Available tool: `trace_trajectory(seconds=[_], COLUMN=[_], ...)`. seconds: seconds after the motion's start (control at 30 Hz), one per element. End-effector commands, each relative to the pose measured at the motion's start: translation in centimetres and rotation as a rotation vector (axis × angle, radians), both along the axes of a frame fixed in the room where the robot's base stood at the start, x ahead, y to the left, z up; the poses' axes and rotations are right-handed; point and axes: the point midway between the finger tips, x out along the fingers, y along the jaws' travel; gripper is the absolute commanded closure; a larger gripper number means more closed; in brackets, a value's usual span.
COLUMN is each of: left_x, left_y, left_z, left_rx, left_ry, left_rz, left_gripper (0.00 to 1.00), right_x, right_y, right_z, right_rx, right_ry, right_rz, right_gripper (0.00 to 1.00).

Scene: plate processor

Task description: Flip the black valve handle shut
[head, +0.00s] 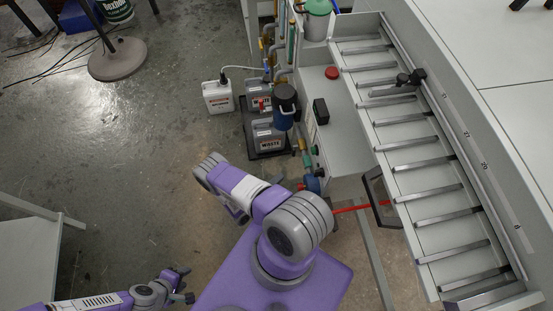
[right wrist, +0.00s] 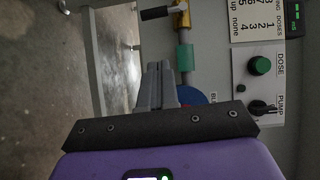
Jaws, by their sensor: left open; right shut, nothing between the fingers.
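The black valve handle (right wrist: 154,13) shows at the top of the right wrist view. It sticks out to the left from a yellow valve (right wrist: 182,17), roughly crosswise to the pipe in that picture. My right gripper (right wrist: 162,70) is shut and empty, its fingertips below the handle in that picture and apart from it. My left gripper (head: 186,285) is open and empty at the lower left of the head view, far from the machine. I cannot make out the handle in the head view.
A teal fitting (right wrist: 185,58) and a blue round part (right wrist: 193,97) lie near my right fingers. A panel carries a green knob (right wrist: 260,65) and a black knob (right wrist: 258,106). Waste containers (head: 268,138) stand beside the machine. The floor (head: 120,150) at left is open.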

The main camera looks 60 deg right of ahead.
Motion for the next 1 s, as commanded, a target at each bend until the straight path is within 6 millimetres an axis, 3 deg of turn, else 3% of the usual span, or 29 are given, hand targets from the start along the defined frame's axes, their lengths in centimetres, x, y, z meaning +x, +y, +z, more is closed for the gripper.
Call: trace_trajectory(seconds=[0.33,0.43,0.67,1.0], left_x=[0.0,0.0,0.0,0.0], left_y=[0.0,0.0,0.0,0.0], left_z=[-1.0,-1.6,-2.0,-2.0], left_rx=[0.0,0.0,0.0,0.0], left_ry=[0.0,0.0,0.0,0.0], left_rz=[0.0,0.0,0.0,0.0], left_gripper=[0.57,0.57,0.57,0.57], right_x=[-1.7,-0.5,0.5,0.7], right_y=[-7.4,-8.7,-10.2,-10.4], right_z=[-0.3,-0.5,-0.5,-0.5], right_rx=[-0.001,-0.001,0.0,0.0], right_ry=[0.001,-0.004,-0.001,0.001], right_rz=[-0.006,-0.004,-0.001,0.0], right_gripper=[1.0,1.0,1.0,1.0])
